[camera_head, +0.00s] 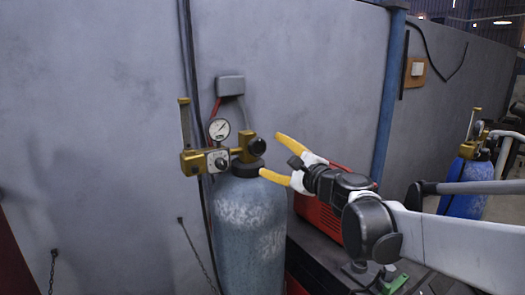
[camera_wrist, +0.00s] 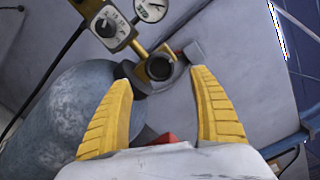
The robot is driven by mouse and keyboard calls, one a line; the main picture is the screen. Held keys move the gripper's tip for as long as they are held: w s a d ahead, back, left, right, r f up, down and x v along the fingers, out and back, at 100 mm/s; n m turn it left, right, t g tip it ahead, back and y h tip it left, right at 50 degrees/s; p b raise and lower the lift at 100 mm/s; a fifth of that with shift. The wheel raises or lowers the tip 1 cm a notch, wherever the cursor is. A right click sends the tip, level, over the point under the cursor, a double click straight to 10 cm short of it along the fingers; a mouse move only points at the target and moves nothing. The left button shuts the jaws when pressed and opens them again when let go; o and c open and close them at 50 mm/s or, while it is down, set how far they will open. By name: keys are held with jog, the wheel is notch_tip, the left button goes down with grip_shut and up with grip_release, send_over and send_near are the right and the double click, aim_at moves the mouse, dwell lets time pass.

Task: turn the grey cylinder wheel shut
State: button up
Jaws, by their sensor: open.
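The grey cylinder (camera_head: 248,232) stands upright against the wall, with a brass valve and regulator on top. It fills the left of the wrist view (camera_wrist: 62,112). Its dark round wheel (camera_head: 257,147) sits on the right end of the brass valve. The wheel faces the wrist camera (camera_wrist: 159,68). My gripper (camera_head: 270,155) is open, with its two yellow fingers just right of the wheel. In the wrist view the fingertips (camera_wrist: 161,78) lie on either side of the wheel, with gaps between. I see no clear contact.
A pressure gauge (camera_head: 219,129) and brass regulator (camera_head: 192,161) stick out left of the valve. A red machine (camera_head: 318,216) stands right of the cylinder, below my arm. A blue cylinder (camera_head: 464,200) stands at the far right. The grey wall (camera_head: 110,110) is close behind.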

jog(key=v, duration=0.3)
jog(key=shift+s+d, duration=0.2)
jog(key=shift+s, duration=0.1)
jog(key=s+d+f+n+g+h+b, duration=0.1)
jog(key=s+f+n+g+h+b, duration=0.15)
jog(key=s+f+n+b, duration=0.7)
jog(key=s+d+f+n+g+h+b, duration=0.1)
jog(key=s+d+f+g+b, duration=0.2)
jog(key=s+f, duration=0.8)
jog(key=s+d+f+n+h+b, duration=0.2)
jog(key=s+d+f, duration=0.1)
jog(key=f, duration=0.4)
jog(key=s+d+f+n+g+h+b, duration=0.1)
jog(key=s+d+f+n+h+b, duration=0.1)
jog(key=f, duration=0.6)
jog(key=s+d+f+n+g+h+b, duration=0.1)
jog(key=s+d+f+n+h+b, duration=0.1)
jog(key=d+f, duration=0.4)
jog(key=shift+s+f+b, duration=0.8)
jog(key=shift+f+b, duration=0.05)
jog(key=shift+b, duration=0.35)
jog(key=shift+h, duration=0.25)
